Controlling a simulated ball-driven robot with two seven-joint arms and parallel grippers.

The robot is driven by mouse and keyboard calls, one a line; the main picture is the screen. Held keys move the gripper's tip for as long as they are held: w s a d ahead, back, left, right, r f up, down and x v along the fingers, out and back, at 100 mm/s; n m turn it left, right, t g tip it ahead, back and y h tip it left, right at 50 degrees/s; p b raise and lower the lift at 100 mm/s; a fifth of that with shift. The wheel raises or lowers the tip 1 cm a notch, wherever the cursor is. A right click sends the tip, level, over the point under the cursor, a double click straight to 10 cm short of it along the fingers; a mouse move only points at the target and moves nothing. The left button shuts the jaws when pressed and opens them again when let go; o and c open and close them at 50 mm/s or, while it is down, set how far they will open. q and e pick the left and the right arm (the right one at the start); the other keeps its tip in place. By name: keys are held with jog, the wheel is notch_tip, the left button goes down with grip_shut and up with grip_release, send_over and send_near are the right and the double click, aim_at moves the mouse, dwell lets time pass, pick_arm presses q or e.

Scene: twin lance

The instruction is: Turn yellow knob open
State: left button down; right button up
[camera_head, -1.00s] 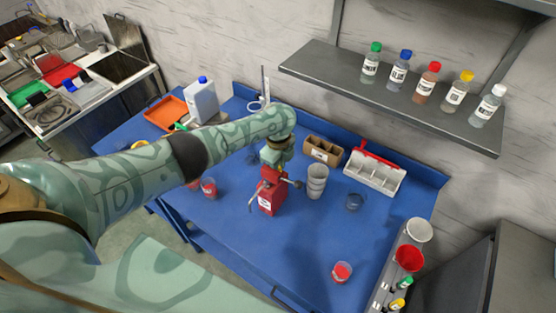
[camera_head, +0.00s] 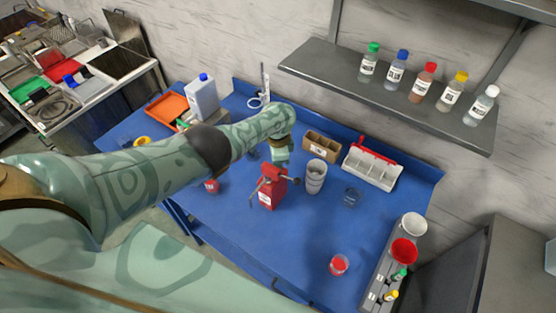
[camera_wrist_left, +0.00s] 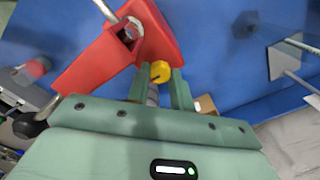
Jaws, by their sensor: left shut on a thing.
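The yellow knob (camera_wrist_left: 160,71) shows in the left wrist view, on the side of the red device (camera_wrist_left: 103,60). In the head view the red device (camera_head: 267,192) stands upright on the blue table, and the knob is hidden there. My left gripper (camera_wrist_left: 160,80) has its two green fingers on either side of the knob and is shut on it. In the head view my left gripper (camera_head: 280,154) is just behind the top of the red device. My right gripper is not in view.
Grey stacked cups (camera_head: 315,177) stand close right of the device. A cardboard box (camera_head: 321,146) and a white divided tray (camera_head: 371,168) lie behind. A red-filled cup (camera_head: 339,265) stands at the front right. A shelf (camera_head: 380,98) with several bottles hangs above. The front middle table is clear.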

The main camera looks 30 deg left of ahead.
pick_arm(q)
jog(key=shift+n, duration=0.3)
jog(key=c, duration=1.2)
grip_release()
notch_tip(320, 180, up, 16)
jog(key=p, duration=0.8)
jog(key=shift+r+p, duration=0.2)
jog(key=shift+p, duration=0.2)
